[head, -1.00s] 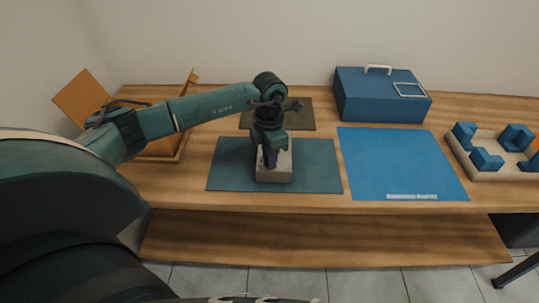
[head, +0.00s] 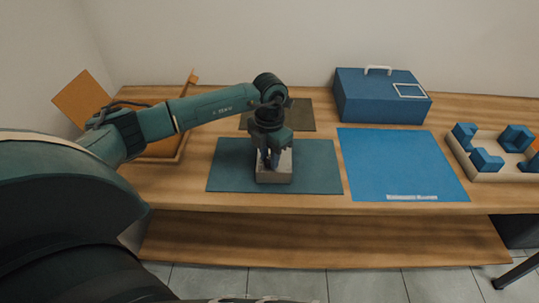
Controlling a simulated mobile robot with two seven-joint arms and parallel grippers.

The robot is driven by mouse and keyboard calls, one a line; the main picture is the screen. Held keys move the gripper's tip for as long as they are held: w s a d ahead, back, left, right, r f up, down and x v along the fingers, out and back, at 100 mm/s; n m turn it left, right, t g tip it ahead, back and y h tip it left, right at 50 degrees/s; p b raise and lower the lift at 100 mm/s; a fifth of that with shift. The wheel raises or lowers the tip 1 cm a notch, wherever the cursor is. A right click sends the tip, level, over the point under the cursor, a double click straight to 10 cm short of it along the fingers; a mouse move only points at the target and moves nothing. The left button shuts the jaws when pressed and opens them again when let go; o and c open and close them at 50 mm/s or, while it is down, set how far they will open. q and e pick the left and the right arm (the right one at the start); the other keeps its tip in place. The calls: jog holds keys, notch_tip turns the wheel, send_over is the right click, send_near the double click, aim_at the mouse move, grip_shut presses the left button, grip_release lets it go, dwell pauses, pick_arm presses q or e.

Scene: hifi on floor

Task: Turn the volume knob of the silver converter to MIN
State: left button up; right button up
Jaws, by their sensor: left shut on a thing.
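The silver converter (head: 275,177) is a small pale box on the dark green mat (head: 315,167), left of the middle of the table. My left arm reaches in from the left, and my left gripper (head: 272,160) points down onto the converter's top. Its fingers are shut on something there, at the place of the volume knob. The knob itself is hidden by the fingers and wrist, so its setting cannot be read. My right gripper is not in view.
A blue mat (head: 400,165) lies right of the converter. A blue case with a handle (head: 380,97) stands behind it. A pale tray with blue blocks (head: 490,172) is at the right. A dark mat (head: 300,115) and an orange-brown open box (head: 165,148) lie behind and left.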

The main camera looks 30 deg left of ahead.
aim_at(269, 160)
pick_arm(q)
jog(key=o, duration=1)
jog(key=shift+r, duration=0.1)
notch_tip(269, 160, up, 13)
jog(key=b, duration=0.1)
